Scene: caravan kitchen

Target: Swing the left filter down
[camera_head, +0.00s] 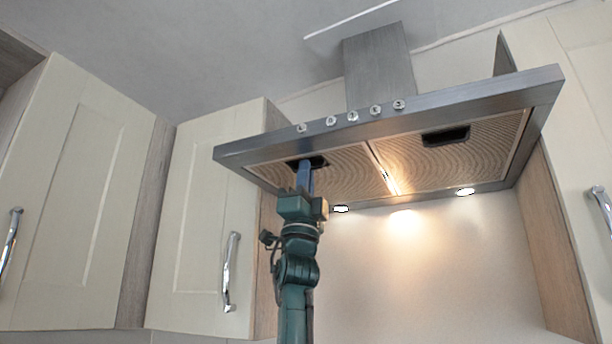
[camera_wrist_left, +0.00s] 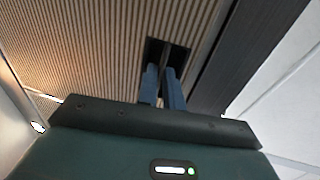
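The left filter (camera_head: 345,173) is a ribbed, wavy-patterned panel under the range hood. It sits flush in the hood's underside, level with the right filter (camera_head: 480,150). A dark handle recess (camera_head: 318,162) is near its front left; in the left wrist view the recess (camera_wrist_left: 153,50) has a thin bar across it. My left gripper (camera_head: 305,170) reaches up from below with its blue fingertips at the recess. In the left wrist view its two fingers (camera_wrist_left: 160,72) are close together, one on each side of the bar. Whether they press on it cannot be told. My right gripper is not in view.
The hood's metal front edge (camera_head: 420,110) carries several knobs. Two lit lamps (camera_head: 465,191) sit at the back of its underside. A closed cupboard (camera_head: 200,220) stands left of the hood, another (camera_head: 590,110) right. Below the hood is open space before the wall.

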